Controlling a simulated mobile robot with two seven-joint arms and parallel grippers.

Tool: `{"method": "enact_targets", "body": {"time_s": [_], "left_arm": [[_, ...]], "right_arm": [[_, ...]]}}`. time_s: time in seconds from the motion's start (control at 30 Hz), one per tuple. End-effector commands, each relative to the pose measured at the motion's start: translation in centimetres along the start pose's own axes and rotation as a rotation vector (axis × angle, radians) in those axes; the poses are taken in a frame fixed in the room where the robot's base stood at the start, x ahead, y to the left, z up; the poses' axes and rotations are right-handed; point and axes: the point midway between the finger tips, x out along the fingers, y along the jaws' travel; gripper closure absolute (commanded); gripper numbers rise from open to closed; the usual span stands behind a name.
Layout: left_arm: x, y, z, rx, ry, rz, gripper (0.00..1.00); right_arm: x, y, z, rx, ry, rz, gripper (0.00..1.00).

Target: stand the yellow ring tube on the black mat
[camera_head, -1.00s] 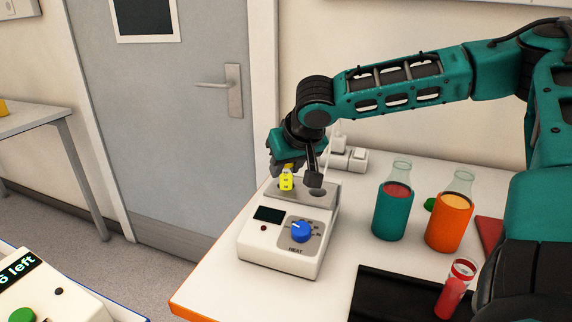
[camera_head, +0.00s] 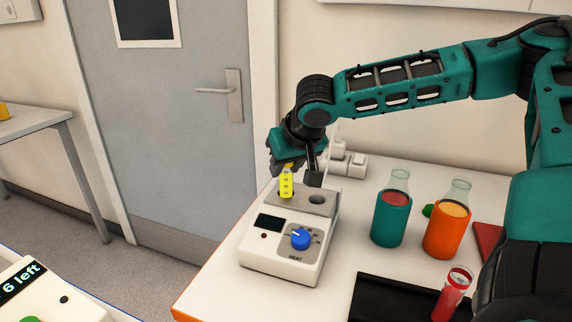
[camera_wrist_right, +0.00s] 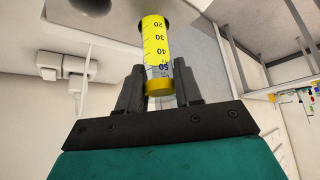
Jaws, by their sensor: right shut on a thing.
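The yellow ring tube (camera_head: 286,184) is upright over the left hole of the white heater (camera_head: 285,245). Its lower end meets the hole in the picture; I cannot tell whether the tip is still inside. My right gripper (camera_head: 297,170) is shut on the tube near its ring end. In the right wrist view the tube (camera_wrist_right: 155,45) shows scale marks and its yellow ring, between the fingers of the gripper (camera_wrist_right: 160,88). The black mat (camera_head: 385,298) lies at the table's front right. My left gripper is not in view.
A tube with red content (camera_head: 452,294) stands on the right part of the mat. A teal-sleeved bottle (camera_head: 391,220) and an orange-sleeved bottle (camera_head: 446,232) stand behind it. The heater's right hole (camera_head: 317,199) is empty. The mat's left part is clear.

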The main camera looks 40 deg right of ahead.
Motion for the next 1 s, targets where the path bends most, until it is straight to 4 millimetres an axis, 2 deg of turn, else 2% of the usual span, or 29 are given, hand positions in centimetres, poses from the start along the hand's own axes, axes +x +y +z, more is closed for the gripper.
{"method": "enact_targets", "body": {"time_s": [1.0], "left_arm": [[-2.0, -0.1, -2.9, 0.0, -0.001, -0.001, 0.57]], "right_arm": [[-3.4, 0.0, -2.3, 0.0, 0.0, 0.0, 1.0]]}}
